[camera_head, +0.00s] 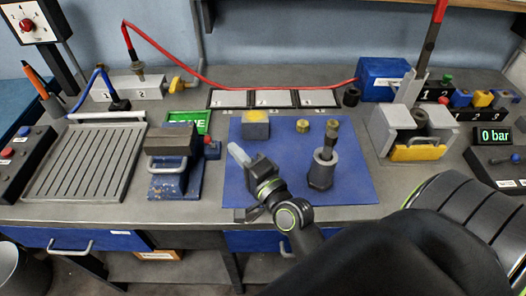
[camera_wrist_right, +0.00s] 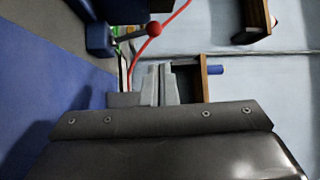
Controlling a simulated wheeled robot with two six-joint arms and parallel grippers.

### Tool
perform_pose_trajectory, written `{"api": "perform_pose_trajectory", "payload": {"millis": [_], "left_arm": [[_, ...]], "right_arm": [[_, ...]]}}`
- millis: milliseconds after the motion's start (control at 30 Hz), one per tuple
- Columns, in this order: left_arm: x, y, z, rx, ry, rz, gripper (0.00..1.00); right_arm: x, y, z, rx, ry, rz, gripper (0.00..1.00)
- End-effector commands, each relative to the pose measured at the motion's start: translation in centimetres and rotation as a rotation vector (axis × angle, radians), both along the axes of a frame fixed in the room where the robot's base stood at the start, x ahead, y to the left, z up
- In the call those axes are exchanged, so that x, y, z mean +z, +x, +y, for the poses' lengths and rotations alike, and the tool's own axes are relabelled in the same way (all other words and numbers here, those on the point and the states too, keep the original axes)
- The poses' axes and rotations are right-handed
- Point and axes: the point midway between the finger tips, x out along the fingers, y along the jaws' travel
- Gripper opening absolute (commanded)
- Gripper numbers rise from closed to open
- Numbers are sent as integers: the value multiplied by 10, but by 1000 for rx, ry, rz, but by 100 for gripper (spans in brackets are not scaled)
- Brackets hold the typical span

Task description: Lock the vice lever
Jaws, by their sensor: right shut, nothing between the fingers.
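The vice (camera_head: 174,166) has a blue base and dark jaws and stands left of the blue mat in the head view. Its lever (camera_head: 212,146) sticks out at the right side with a red knob. In the wrist view the lever's red ball knob (camera_wrist_right: 154,29) sits on a short grey rod from a blue block. My right gripper (camera_head: 237,153) is over the mat's left part, right of the lever and apart from it. Its pale fingers (camera_wrist_right: 161,82) are shut and empty. My left gripper is out of view.
The blue mat (camera_head: 350,190) holds a yellow-topped block (camera_head: 256,124), small brass parts and a dark tool in a holder (camera_head: 322,170). A ribbed tray (camera_head: 85,165) is at left. A red hose (camera_head: 215,84) runs along the back.

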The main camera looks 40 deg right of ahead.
Motion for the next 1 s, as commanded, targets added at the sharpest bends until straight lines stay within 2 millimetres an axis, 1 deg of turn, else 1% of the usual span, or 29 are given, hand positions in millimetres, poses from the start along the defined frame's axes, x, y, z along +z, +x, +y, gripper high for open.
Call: {"api": "perform_pose_trajectory", "payload": {"millis": [33,200,400,500,700,1000], "left_arm": [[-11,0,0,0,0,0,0],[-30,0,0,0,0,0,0],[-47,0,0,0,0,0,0],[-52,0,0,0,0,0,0],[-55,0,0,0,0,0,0],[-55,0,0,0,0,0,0]], "right_arm": [[-7,-12,-1,-2,2,1,0],[-10,-46,-3,-2,1,2,0],[-12,-79,-5,-1,0,1,0],[-11,-90,-5,-1,1,0,0],[-9,-99,-5,1,0,0,0],[-9,-100,-5,1,0,-1,0]]}}
